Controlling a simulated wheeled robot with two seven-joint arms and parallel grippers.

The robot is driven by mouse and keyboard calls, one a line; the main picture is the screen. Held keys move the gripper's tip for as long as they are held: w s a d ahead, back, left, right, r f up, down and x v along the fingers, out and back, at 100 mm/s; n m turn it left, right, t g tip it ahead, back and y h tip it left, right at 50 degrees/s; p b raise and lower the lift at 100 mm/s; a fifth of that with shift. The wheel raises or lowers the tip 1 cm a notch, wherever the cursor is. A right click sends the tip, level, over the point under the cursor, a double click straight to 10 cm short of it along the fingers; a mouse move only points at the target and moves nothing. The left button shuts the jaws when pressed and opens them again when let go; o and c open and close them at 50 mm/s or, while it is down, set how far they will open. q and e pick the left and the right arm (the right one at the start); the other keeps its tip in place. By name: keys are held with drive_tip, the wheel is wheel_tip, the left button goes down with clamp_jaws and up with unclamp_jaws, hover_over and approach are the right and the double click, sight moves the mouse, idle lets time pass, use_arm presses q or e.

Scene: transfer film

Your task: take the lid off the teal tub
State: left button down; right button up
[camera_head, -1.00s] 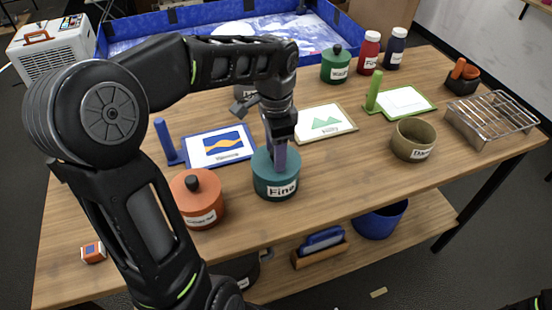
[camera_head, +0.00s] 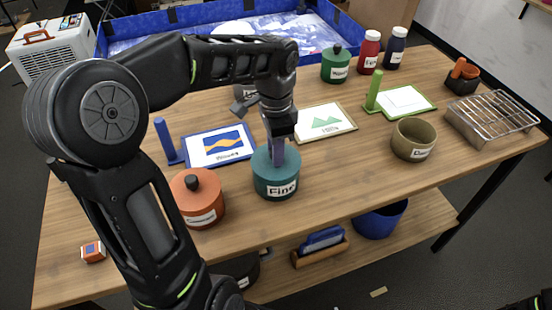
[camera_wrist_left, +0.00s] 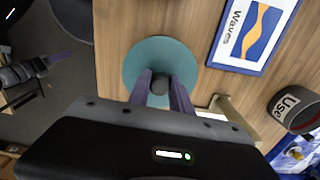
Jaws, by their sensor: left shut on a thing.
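The teal tub (camera_head: 277,186), labelled "Fine", stands upright on the table near its front edge. Its teal lid (camera_head: 262,160) sits on top of the tub. My left gripper (camera_head: 278,160) points down onto the lid from above. In the left wrist view the gripper (camera_wrist_left: 164,88) is shut on the dark knob (camera_wrist_left: 158,84) at the middle of the round teal lid (camera_wrist_left: 142,60). In the head view the fingers hide the knob. My right gripper is not in view.
An orange lidded tub (camera_head: 200,203) stands close to the left. A blue-framed wave card (camera_head: 220,147) and a mountain card (camera_head: 325,122) lie behind. An olive pot (camera_head: 412,140) and wire rack (camera_head: 492,118) stand to the right. The table front between tub and pot is clear.

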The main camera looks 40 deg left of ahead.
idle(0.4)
use_arm(q)
wheel_tip(320, 180, up, 8)
drive_tip(key=shift+r+b, duration=0.1)
drive_tip(key=shift+b, duration=0.25)
drive_tip(key=shift+r+p, duration=0.7)
drive_tip(key=shift+p, duration=0.25)
drive_tip(key=shift+r, duration=0.25)
drive_tip(key=shift+f, duration=0.1)
